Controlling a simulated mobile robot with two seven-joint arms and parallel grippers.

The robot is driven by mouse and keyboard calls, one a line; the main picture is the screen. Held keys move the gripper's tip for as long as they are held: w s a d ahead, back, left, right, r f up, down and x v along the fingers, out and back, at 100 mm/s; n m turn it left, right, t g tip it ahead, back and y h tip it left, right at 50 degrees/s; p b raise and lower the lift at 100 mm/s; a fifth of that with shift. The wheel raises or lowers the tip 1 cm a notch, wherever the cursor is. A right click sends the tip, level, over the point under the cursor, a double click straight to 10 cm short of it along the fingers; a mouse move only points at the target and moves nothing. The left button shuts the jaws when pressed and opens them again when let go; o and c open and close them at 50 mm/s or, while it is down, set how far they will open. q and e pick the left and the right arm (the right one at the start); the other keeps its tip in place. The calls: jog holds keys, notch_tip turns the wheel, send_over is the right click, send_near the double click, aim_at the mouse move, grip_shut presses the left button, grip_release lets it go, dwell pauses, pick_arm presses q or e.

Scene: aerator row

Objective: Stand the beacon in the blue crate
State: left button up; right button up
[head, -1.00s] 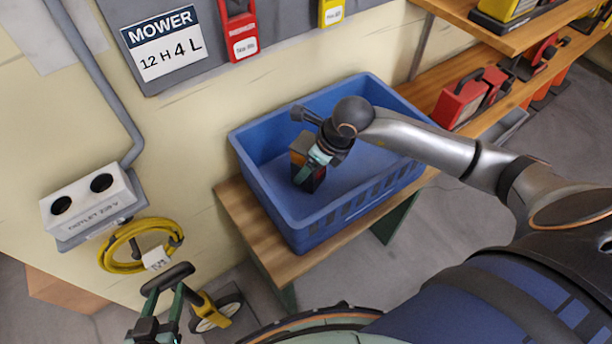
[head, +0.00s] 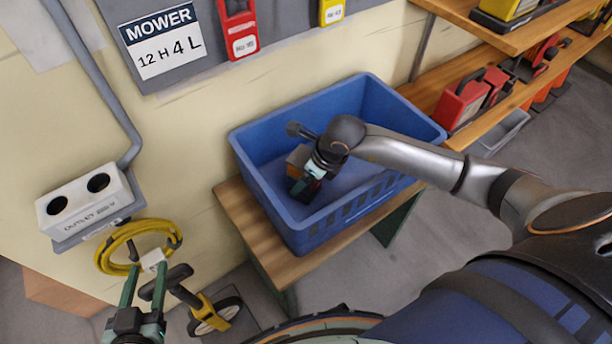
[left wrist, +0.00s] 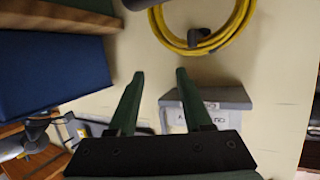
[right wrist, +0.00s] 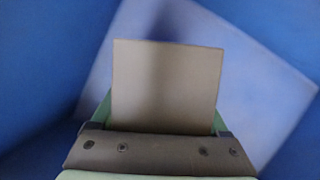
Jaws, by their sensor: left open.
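The blue crate (head: 245,180) stands on a wooden bench against the wall. My right gripper (head: 312,182) is inside the crate, its fingers pointing down. It is shut on the beacon (head: 297,157), a block with an orange side and a dark part, mostly hidden by the gripper in the head view. In the right wrist view the beacon is a plain grey-brown face (right wrist: 167,90) between the green fingers, above the blurred blue crate floor (right wrist: 265,95). I cannot tell whether it touches the floor. My left gripper (head: 147,270) is open and empty at lower left; it also shows in the left wrist view (left wrist: 160,75).
A yellow cable coil (head: 115,250) hangs on the wall below the outlet box (head: 85,205), near my left gripper. Wooden shelves (head: 480,125) with red equipment stand at the right. The crate's rim surrounds my right gripper. Bare bench (head: 250,225) shows left of the crate.

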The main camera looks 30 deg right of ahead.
jog(key=shift+o, duration=1.4)
jog(key=shift+r, duration=0.1)
jog(key=shift+r, duration=0.3)
jog(key=p+v, duration=0.2)
jog(key=v, duration=0.5)
jog(key=shift+s+d+r, duration=0.1)
jog(key=shift+s+r, duration=0.05)
jog(key=shift+r, duration=0.05)
pick_arm(q)
jog(key=s+f+n+g, duration=0.1)
jog(key=s+f+g, duration=0.3)
jog(key=s+f, duration=0.2)
jog(key=shift+s+d+f+g+y+p, duration=0.2)
jog(key=shift+f+g+y+p, duration=0.15)
jog(key=shift+f, duration=1.05)
pick_arm(e)
jog(key=shift+v, duration=1.95)
jog(key=shift+s, duration=0.1)
